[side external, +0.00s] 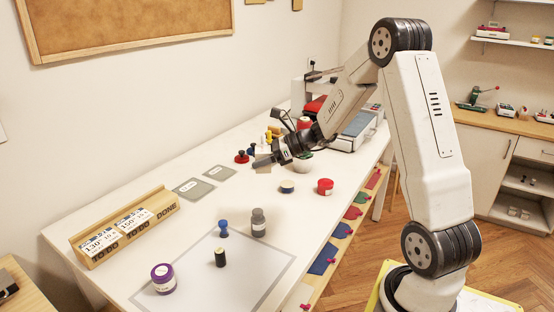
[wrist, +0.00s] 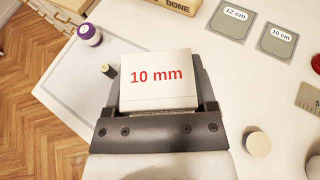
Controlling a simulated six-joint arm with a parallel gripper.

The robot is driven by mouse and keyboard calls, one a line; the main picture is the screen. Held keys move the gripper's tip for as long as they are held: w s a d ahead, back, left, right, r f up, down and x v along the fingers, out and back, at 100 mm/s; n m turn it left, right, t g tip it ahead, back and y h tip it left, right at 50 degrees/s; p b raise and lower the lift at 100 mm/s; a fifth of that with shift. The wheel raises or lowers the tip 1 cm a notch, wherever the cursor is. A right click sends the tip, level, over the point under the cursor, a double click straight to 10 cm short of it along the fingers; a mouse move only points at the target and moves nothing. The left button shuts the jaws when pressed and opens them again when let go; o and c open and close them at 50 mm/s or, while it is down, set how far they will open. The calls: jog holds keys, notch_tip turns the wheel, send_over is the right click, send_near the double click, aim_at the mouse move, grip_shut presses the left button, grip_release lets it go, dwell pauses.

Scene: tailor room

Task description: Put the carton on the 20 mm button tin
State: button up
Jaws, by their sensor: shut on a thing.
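My gripper (wrist: 157,112) is shut on a white carton (wrist: 158,75) with "10 mm" printed in red on its face. In the side view my gripper (side external: 264,161) is held above the table's middle; the carton is hard to make out there. A low round tin with a cream top (side external: 287,186) and a red round tin (side external: 325,186) stand on the table, to the right of and nearer than the gripper. I cannot read a size on either, so I cannot tell which is the 20 mm tin. A cream round top (wrist: 258,144) shows right of the gripper in the wrist view.
A purple-topped jar (side external: 163,278), a dark spool (side external: 220,257), a blue pawn-like piece (side external: 223,229) and a grey bottle (side external: 258,222) stand near the outlined mat (side external: 200,300). A wooden card holder (side external: 125,228) and grey cards (side external: 194,188) lie left.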

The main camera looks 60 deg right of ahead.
jog(key=s+a+f+n+g, duration=0.1)
jog(key=s+f+n+g, duration=0.3)
jog(key=s+n+g, duration=0.55)
jog(key=s+a+f+n+g, duration=0.1)
jog(key=s+f+n+g, duration=0.35)
jog(key=n+g, duration=0.85)
jog(key=s+d+r+n+h, duration=0.5)
jog(key=s+d+n+h, duration=0.3)
jog(key=d+n+h, duration=0.55)
jog(key=w+d+r+n+t+h, duration=0.2)
jog(key=d+r+n+t+h, duration=0.4)
jog(key=r+n+h, duration=0.1)
jog(key=shift+y, duration=0.25)
jog(key=shift+w+a+f, duration=0.1)
jog(key=shift+a+f, duration=0.05)
jog(key=shift+f, duration=1.25)
jog(key=shift+w+a+f, duration=0.1)
jog(key=shift+f, duration=1.25)
